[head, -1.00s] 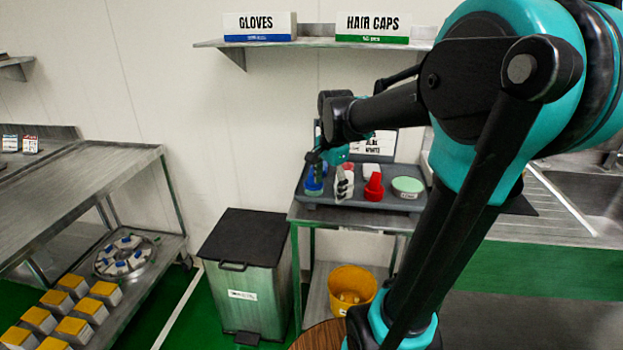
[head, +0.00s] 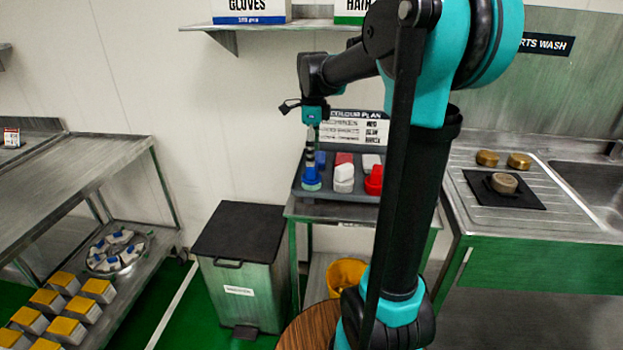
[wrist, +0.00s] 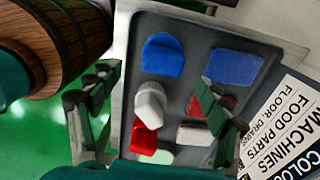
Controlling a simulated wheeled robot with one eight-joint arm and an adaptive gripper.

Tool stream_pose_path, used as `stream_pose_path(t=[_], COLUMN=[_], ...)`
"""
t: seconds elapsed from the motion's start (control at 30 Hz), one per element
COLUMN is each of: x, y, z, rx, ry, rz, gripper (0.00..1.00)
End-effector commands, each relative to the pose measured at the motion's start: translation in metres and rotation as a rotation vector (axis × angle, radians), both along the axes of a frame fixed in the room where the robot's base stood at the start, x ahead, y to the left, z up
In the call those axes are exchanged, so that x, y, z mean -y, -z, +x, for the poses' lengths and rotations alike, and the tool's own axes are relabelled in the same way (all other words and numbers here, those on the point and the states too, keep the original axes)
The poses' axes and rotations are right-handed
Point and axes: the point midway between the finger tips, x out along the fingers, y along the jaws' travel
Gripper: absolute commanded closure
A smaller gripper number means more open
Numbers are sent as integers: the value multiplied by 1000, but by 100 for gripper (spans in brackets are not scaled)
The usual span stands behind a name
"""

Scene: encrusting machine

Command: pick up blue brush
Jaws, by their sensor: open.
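The blue brush (head: 311,180) stands at the left end of the grey tray (head: 338,197). In the wrist view the blue brush (wrist: 162,55) is at the top of a row, with a white brush (wrist: 150,102) and a red brush (wrist: 144,140) below it. My gripper (head: 311,145) is above the blue brush in the head view. In the wrist view my gripper (wrist: 159,78) is open and empty, its fingers spread on either side of the row. The exact height gap to the blue brush is hard to tell.
A blue block (wrist: 235,66) lies beside the blue brush in the tray. The colour plan sign (head: 354,128) stands behind the tray. A bin (head: 236,270) stands to the left, a yellow bucket (head: 346,275) below, and a wall shelf (head: 240,28) above.

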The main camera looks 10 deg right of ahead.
Motion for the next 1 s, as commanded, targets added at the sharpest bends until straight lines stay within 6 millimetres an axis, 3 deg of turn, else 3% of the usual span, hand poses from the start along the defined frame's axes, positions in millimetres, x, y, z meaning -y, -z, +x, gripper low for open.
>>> stream_pose_path(t=[0.13, 0.47, 0.7, 1.0], x=[0, -1, -3, -3], y=[26, 51, 84, 93], z=[1, 2, 5, 5], rx=[0, 0, 0, 0], ry=[0, -1, -1, -1], rz=[0, 0, 0, 0], gripper=[22, 22, 22, 22])
